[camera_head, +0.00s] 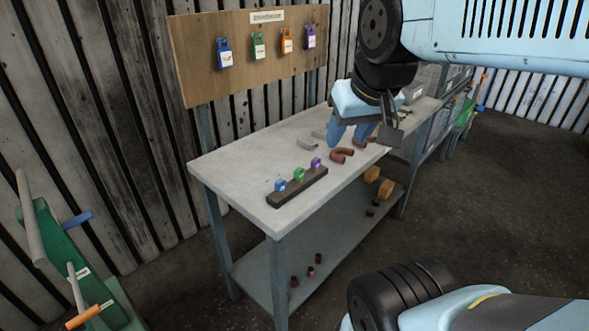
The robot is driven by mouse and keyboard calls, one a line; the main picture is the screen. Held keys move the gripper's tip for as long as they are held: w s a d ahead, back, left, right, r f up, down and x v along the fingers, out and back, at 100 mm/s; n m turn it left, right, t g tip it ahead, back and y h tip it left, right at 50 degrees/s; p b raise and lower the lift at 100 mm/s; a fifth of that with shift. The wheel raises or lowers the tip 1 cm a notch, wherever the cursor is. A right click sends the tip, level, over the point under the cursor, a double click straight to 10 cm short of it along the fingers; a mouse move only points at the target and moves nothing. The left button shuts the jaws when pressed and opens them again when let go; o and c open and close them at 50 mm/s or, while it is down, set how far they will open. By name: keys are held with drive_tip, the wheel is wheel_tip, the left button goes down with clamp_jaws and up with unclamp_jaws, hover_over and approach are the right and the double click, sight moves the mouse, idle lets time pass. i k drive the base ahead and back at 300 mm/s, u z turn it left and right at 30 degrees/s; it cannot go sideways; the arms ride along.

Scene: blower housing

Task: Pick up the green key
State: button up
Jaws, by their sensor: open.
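The green key (299,174) stands upright in a dark block (296,189) near the front of the workbench. It is the middle one of three, between a blue key (280,185) and a purple key (316,163). My gripper (347,140) is above the rear part of the bench, pointing down, to the right of and behind the block in the picture. It is open with nothing seen between its fingers, and it is clearly apart from the keys.
Brown curved pipe pieces (341,155) and a grey piece (307,144) lie on the workbench (240,166) near my gripper. Several coloured padlocks hang on a wooden board (198,75) behind it. The bench top left of the block is clear. Green equipment with levers (62,262) stands lower left.

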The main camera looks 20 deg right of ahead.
sight(299, 172)
drive_tip(key=z, duration=0.55)
drive_tip(key=k, duration=1.2)
drive_tip(key=u, duration=0.45)
drive_tip(key=i, duration=1)
drive_tip(key=z, duration=0.1)
